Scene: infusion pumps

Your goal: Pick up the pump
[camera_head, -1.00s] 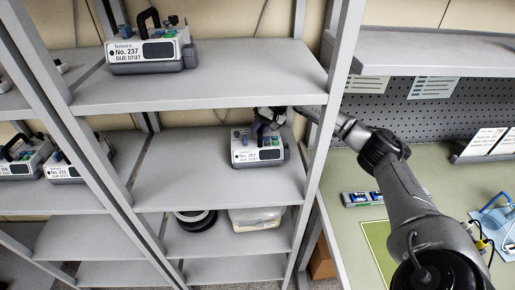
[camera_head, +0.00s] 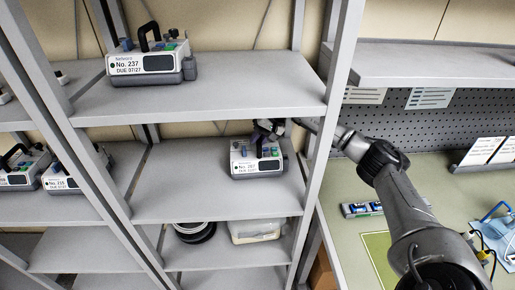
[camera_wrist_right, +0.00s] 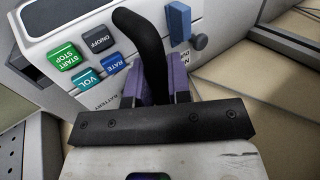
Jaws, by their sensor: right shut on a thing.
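A white and grey pump (camera_head: 257,166) with a label and a dark display is at the right end of the middle shelf. Its small label number is hard to read. My right gripper (camera_head: 268,132) reaches in from the right at the top of this pump. In the right wrist view, its purple fingers (camera_wrist_right: 163,88) are shut on the pump's black handle (camera_wrist_right: 146,42). The pump's buttons and white face (camera_wrist_right: 62,15) show behind the handle. I cannot tell whether its base touches the shelf. My left gripper is not in view.
Pump No. 237 (camera_head: 145,64) stands on the shelf above. More pumps (camera_head: 62,178) stand in the left bay. The middle shelf (camera_head: 185,170) is bare left of the held pump. A rack post (camera_head: 335,75) rises close beside my right arm. A green-topped bench (camera_head: 340,180) is at right.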

